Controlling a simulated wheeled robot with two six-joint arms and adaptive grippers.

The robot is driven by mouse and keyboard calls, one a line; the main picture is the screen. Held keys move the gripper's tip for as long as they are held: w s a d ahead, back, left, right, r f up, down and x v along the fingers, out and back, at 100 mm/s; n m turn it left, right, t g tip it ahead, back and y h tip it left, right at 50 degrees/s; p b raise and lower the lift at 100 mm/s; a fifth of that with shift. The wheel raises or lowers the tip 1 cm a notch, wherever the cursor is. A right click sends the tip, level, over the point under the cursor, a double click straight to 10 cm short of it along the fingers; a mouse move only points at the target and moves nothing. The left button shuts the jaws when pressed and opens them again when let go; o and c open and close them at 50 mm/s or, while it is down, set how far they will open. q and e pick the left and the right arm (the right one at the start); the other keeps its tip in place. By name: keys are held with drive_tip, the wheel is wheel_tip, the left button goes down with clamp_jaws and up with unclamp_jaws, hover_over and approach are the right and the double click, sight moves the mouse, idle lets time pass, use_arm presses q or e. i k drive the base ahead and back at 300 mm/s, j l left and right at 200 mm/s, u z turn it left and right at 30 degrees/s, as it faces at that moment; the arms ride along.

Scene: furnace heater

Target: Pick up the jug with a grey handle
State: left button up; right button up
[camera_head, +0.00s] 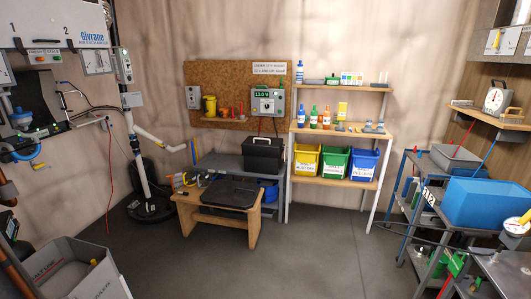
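I cannot clearly pick out a jug with a grey handle in the head view. A yellow jug-like container (210,105) stands on the small ledge of the cork board on the back wall; its handle is too small to make out. Green containers (438,263) sit low on the right-hand cart, partly hidden by its frame; I cannot tell whether one is a jug. Neither of my grippers is clearly in view.
A wooden bench (192,207) stands before a grey table with a black toolbox (263,154). Shelves hold yellow, green (335,163) and blue bins. A blue box (487,203) tops the right cart. A grey crate (108,284) is front left. The middle floor (300,255) is clear.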

sight(204, 181)
drive_tip(key=i+j+u, duration=0.25)
drive_tip(key=i, duration=0.35)
drive_tip(key=i+l+u, duration=0.1)
drive_tip(key=i+u, duration=0.2)
drive_tip(key=i, duration=0.3)
drive_tip(key=i+l+u, duration=0.25)
drive_tip(key=i, duration=0.4)
drive_tip(key=i+l+u, duration=0.25)
drive_tip(key=i, duration=0.35)
drive_tip(key=j, duration=0.1)
